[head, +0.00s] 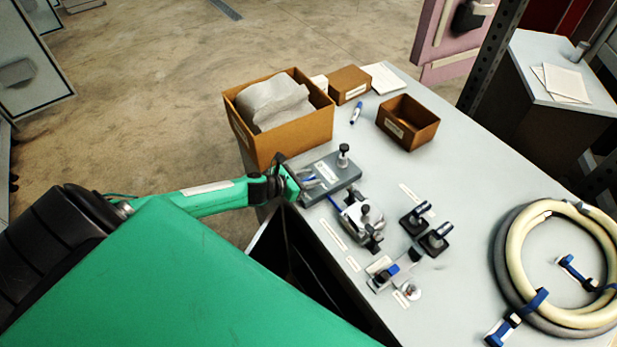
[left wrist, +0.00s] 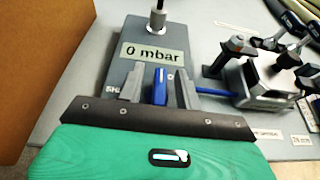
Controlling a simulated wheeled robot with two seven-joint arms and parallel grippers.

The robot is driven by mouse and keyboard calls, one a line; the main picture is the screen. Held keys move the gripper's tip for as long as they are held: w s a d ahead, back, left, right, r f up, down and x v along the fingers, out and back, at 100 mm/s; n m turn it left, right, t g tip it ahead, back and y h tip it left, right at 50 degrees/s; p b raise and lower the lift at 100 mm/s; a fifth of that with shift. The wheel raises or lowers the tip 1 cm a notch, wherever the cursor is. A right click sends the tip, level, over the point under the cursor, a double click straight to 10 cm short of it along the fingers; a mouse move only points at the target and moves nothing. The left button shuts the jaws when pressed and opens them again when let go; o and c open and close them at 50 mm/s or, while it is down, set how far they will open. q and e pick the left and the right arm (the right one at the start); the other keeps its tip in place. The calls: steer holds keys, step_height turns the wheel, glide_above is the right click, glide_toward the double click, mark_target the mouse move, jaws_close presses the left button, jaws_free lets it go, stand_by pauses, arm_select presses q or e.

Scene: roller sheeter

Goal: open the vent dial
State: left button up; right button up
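A grey box (head: 332,172) stands on the table, with a black knob on a post. In the left wrist view its label reads "0 mbar" (left wrist: 153,54). A blue handle (left wrist: 160,86), which looks like the vent dial, stands upright on the box, beside partly hidden lettering starting "SH". My left gripper (left wrist: 160,92) has a finger on each side of the handle, with narrow gaps showing, so it looks open around it. In the head view the left gripper (head: 307,178) reaches the box's left end. My right gripper is not in view.
A cardboard box (head: 285,135) with a grey bundle stands just behind the grey box. A metal clamp fixture (head: 362,218) joins by a blue tube. Black-handled clamps (head: 417,217) and a hose coil (head: 505,262) lie right. An open brown bin (head: 408,122) stands at the back.

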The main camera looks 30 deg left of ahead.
arm_select(q)
steer(key=shift+s, duration=0.1)
steer(key=shift+s+a+b, duration=0.25)
steer(key=shift+s+b, duration=0.1)
steer(key=shift+s, duration=0.2)
steer(key=b+v, duration=0.3)
steer(key=v, duration=0.9)
steer(key=shift+r+b, duration=0.35)
steer(key=shift+r, duration=0.05)
steer(key=shift+a, duration=0.1)
